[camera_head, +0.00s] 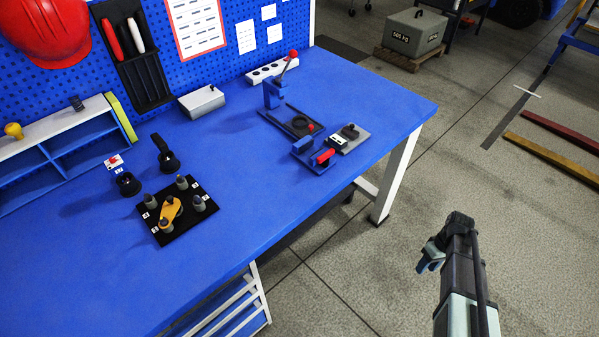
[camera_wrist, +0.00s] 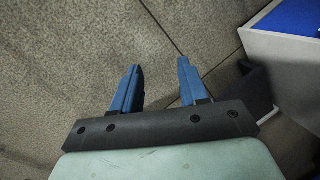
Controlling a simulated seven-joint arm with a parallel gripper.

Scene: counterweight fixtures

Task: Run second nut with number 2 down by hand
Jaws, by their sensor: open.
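A black square plate (camera_head: 187,222) lies near the front of the blue bench. Several grey posts with dark tops stand on it, one at the right corner (camera_head: 199,204), one at the back (camera_head: 182,183) and one at the left (camera_head: 149,202). A yellow-orange link-shaped part (camera_head: 175,211) lies on the plate with dark pieces at its ends. Small white number labels sit at the posts, too small to read surely, so I cannot tell which nut is number 2. My gripper (camera_head: 431,258) is off the bench, over the floor at right. In the wrist view its blue fingers (camera_wrist: 159,75) are apart and empty.
Two black round fittings (camera_head: 167,160) stand behind the plate. A blue toggle fixture (camera_head: 273,97) with a red-knobbed lever and a red-handled clamp (camera_head: 325,157) stand farther right. A blue shelf unit (camera_head: 65,150) is at left. The bench's front middle is clear.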

